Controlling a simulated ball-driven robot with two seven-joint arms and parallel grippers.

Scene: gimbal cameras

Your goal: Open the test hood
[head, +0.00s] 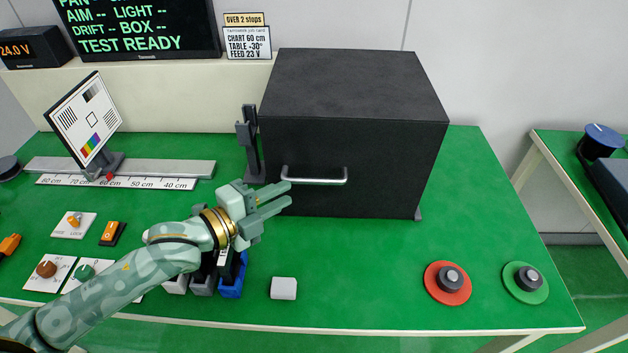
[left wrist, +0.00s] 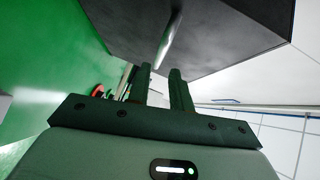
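The test hood (head: 350,100) is a black box on the green bench, with its front face down to the bench; it looks closed. A silver bar handle (head: 318,181) runs across its front. My left gripper (head: 288,193) is just in front of the hood, at the left end of the handle in the picture. Its two fingers are apart with nothing between them. In the left wrist view the handle (left wrist: 168,38) lies ahead of the open fingertips (left wrist: 160,70), seemingly apart from them. My right gripper is not in view.
A dark upright stand (head: 249,145) is close left of the hood. Blue and grey bins (head: 231,285) sit below my left wrist, beside a small white block (head: 284,288). A red disc (head: 436,290) and a green disc (head: 535,293) with knobs lie right.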

